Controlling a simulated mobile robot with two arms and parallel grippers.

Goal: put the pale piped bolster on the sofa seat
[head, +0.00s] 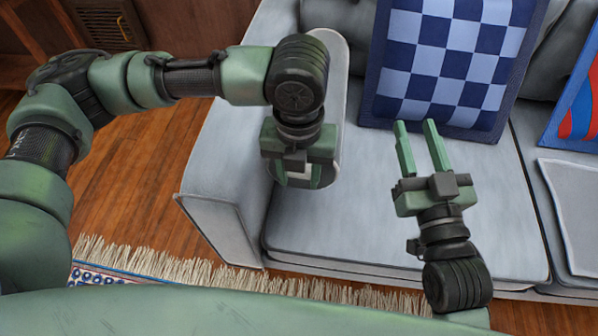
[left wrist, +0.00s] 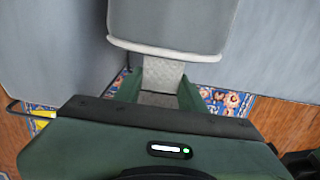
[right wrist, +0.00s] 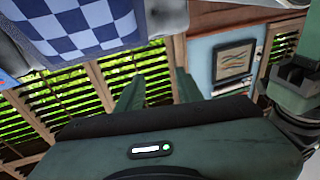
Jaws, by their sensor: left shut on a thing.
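The pale piped bolster (head: 339,80) is light grey and long. In the head view it lies partly hidden behind my left arm, above the left end of the sofa seat (head: 400,235). My left gripper (head: 300,178) is shut on it. In the left wrist view the bolster (left wrist: 165,22) shows a piped edge, with a pale quilted part between the fingers. I cannot tell whether the bolster touches the seat. My right gripper (head: 416,124) is open and empty over the seat, in front of the checked cushion; its fingers also show apart in the right wrist view (right wrist: 157,85).
A blue checked cushion (head: 450,60) leans on the sofa back. A red and blue cushion (head: 580,100) and a flat grey pad (head: 578,215) are at the right. The sofa arm (head: 222,215) is at the left. A fringed rug (head: 110,275) lies in front. The front seat area is clear.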

